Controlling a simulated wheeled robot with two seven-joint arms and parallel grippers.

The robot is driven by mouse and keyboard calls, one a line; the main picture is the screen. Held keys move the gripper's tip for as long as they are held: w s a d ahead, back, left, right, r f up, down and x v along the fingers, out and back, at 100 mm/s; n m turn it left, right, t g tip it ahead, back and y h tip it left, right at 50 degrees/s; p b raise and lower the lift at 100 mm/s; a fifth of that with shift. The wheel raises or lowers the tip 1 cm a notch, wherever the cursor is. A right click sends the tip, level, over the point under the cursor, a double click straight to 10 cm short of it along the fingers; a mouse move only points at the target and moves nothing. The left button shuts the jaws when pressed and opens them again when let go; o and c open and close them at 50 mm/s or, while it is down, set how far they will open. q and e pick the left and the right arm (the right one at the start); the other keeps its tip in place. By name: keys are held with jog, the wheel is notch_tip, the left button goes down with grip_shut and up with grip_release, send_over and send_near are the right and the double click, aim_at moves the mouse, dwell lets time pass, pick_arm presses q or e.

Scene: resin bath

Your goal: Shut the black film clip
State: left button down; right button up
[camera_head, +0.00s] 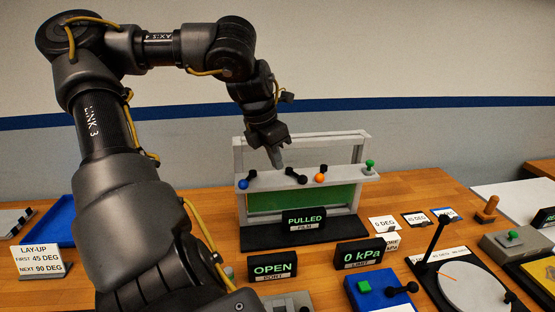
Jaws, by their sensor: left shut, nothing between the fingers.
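The black film clip (297,176) is a small black lever with a ball end on the grey bar (345,179) of the film frame. Its ball end leans down to the right; whether it is open or shut I cannot tell. My left gripper (277,162) points down at the bar just left of the black clip. Its fingers are closed and empty. Contact with the clip is not clear from this view. A green film (334,197) hangs under the bar, behind a sign (304,221) reading PULLED FILM. My right gripper is not in view.
Blue (243,184), orange (320,178) and green (369,163) knobs share the bar. Signs reading OPEN PORT (272,268) and 0 kPa (359,254) stand in front. A round white plate (471,290) lies at the right, with a tall black lever (434,238) beside it.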

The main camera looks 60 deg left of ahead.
pick_arm(q)
jog(key=v, duration=0.6)
jog(key=shift+w, duration=0.15)
dwell(0.4)
